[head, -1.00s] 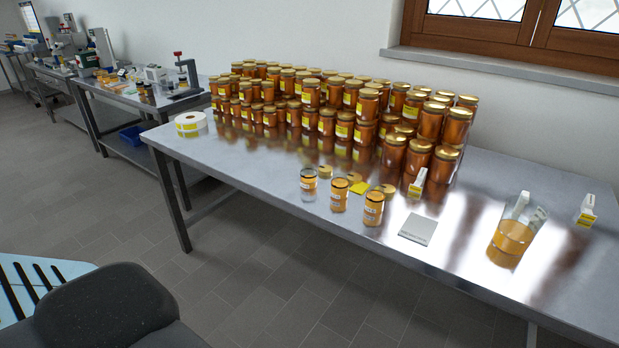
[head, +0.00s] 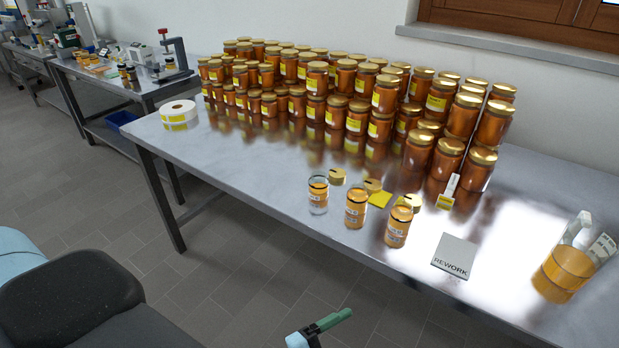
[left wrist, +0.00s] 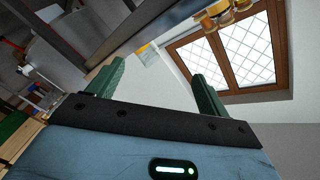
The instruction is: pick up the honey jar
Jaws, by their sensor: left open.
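Many gold-lidded honey jars (head: 385,95) with amber contents stand stacked at the back of the steel table; I cannot tell which one the task means. Three lidless jars stand in front: a left one (head: 318,196), mostly clear with a dark and amber band, a middle amber one (head: 356,208) and a right amber one (head: 397,228). My left gripper (head: 326,325) enters at the bottom, in front of the table and apart from every jar. Its green fingers are spread and empty in the left wrist view (left wrist: 158,72). My right gripper is out of view.
Loose gold lids (head: 372,186), a yellow pad (head: 380,200) and a grey REWORK plate (head: 456,256) lie near the open jars. A clear jug of honey (head: 565,270) stands at right, a label roll (head: 180,114) at left.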

